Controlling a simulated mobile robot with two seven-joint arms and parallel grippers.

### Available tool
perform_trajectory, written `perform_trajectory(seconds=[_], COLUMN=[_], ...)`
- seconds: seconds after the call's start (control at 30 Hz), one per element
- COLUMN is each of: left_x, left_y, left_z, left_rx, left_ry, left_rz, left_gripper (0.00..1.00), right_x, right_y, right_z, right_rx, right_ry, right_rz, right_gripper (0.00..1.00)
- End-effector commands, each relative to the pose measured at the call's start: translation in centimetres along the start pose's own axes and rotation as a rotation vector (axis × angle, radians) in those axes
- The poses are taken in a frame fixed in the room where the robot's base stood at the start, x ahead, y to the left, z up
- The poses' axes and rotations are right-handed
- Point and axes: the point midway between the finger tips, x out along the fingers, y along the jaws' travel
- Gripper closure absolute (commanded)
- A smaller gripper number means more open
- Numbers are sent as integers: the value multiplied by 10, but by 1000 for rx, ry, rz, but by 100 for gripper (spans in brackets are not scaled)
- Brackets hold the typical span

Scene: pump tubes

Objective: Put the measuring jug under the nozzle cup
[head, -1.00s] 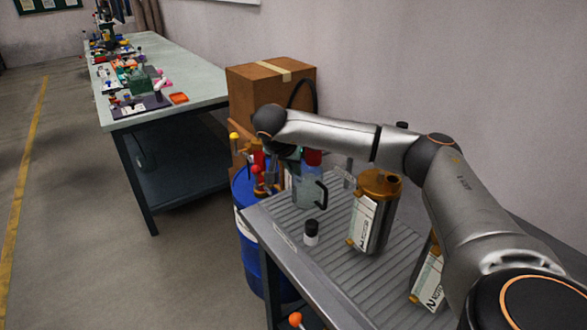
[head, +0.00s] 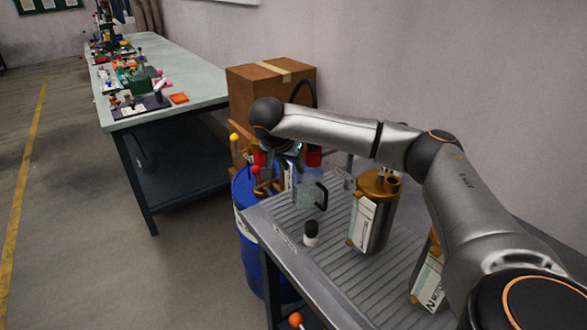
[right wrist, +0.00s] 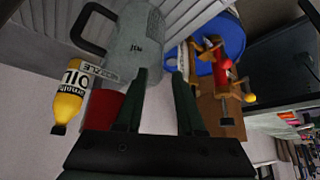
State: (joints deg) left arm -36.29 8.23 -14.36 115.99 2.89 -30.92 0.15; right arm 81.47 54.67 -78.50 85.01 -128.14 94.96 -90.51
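The clear measuring jug (head: 308,193) with a dark handle stands on the ribbed bench at its far left end. In the right wrist view the jug (right wrist: 136,45) is just beyond my fingertips. A red cup (head: 313,157), likely the nozzle cup, is close to the jug's top; it also shows in the right wrist view (right wrist: 103,108), beside a NOZZLE label. My right gripper (right wrist: 159,75) is open, its two dark fingers apart with nothing gripped. In the head view it hangs at the jug's upper left, partly hidden by my wrist. My left gripper is not in view.
A metal canister (head: 372,215) and a small black-capped bottle (head: 311,233) stand near the jug. A blue drum (head: 254,247) with a red-and-brass pump is left of the bench. A yellow oil bottle (right wrist: 70,95) shows near the cup. A cardboard box (head: 270,82) stands behind.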

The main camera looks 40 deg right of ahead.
Motion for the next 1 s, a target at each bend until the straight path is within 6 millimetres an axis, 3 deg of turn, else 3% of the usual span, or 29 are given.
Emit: perform_trajectory(seconds=[0.2, 0.4, 0.6, 1.0], left_x=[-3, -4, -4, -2], left_y=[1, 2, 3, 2], left_z=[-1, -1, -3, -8], left_rx=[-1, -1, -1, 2], left_ry=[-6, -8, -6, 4], left_rz=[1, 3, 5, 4], left_gripper=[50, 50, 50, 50], right_x=[-51, -84, -97, -97], right_y=[-1, -1, 0, 0], right_z=[-1, -1, 0, 0], right_rx=[0, 1, 1, 1], right_ry=[2, 0, 0, 0], right_rz=[-5, -4, -1, -1], right_gripper=[62, 62, 62, 62])
